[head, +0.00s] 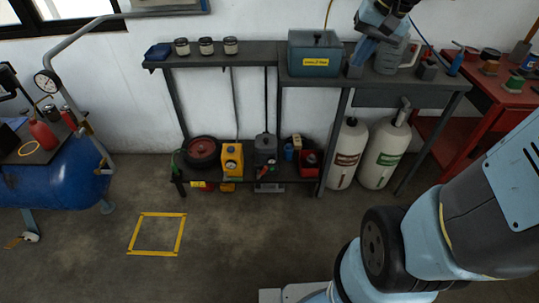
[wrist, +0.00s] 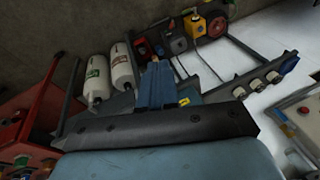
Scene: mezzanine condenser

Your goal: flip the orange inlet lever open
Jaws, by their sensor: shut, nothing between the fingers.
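I cannot make out an orange inlet lever for certain in either view. A small orange piece (head: 14,242) lies low at the left edge of the head view, by the foot of the blue tank; it is too small to identify. My gripper (head: 357,66) is at the top of the head view, pointing down in front of the right end of the shelf, beside the grey-green box (head: 315,55). In the wrist view my gripper (wrist: 157,72) shows as blue fingers closed together, with nothing between them. The box is partly hidden behind them there.
The blue tank (head: 60,180) with a pipe and gauge stands left. The shelf (head: 222,58) holds several jars; pumps and a reel sit below. Two white cylinders (head: 350,150) stand under its right end. A red bench (head: 480,110) is at right. The floor around the yellow square (head: 157,234) is clear.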

